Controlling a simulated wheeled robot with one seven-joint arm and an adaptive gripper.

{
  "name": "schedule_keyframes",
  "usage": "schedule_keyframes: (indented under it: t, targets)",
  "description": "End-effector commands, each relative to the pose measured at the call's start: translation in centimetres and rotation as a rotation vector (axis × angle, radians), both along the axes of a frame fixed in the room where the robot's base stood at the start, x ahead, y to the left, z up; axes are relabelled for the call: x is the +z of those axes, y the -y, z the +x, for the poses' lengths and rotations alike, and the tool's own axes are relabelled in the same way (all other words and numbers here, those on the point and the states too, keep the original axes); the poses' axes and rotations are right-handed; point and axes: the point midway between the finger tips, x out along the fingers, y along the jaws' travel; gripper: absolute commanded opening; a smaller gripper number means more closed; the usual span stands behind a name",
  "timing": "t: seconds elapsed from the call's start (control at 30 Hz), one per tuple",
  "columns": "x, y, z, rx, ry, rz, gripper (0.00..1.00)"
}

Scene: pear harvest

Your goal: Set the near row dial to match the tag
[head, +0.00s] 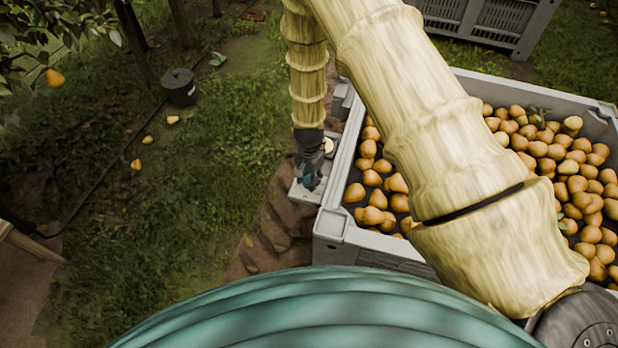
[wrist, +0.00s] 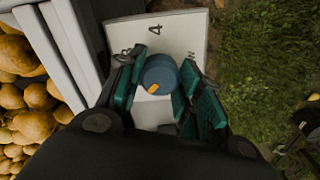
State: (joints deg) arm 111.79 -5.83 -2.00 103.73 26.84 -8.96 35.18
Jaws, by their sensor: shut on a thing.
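In the wrist view, a blue-grey round dial (wrist: 161,75) with an orange pointer mark sits on a pale panel (wrist: 185,25). The orange mark points toward the bottom left of the picture. A "4" is printed on the panel above the dial; other markings beside it are partly hidden. My gripper (wrist: 164,83) has its green-padded fingers on both sides of the dial, shut on it. In the head view my gripper (head: 310,172) is low over the panel (head: 302,192), beside the bin. I cannot make out a tag for certain.
A grey bin (head: 333,200) full of pears (head: 540,150) stands right of the panel. A black bucket (head: 179,87) and a dark hose lie on the grass to the left. Another grey crate (head: 490,22) is at the back right. Grass left of the panel is mostly open.

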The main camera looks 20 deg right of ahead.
Motion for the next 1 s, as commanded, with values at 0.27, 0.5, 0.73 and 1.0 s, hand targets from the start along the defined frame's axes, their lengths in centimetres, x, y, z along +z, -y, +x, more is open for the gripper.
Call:
schedule_keyframes:
  t: [0.27,0.5,0.73,1.0]
  targets:
    - [0.04,-0.01,0.02,-0.128,0.000,0.000,0.12]
    - [0.02,0.01,0.02,-0.171,0.000,0.000,0.12]
    - [0.02,0.01,0.03,-0.175,0.000,-0.001,0.12]
    - [0.02,0.01,0.03,-0.175,0.000,-0.001,0.56]
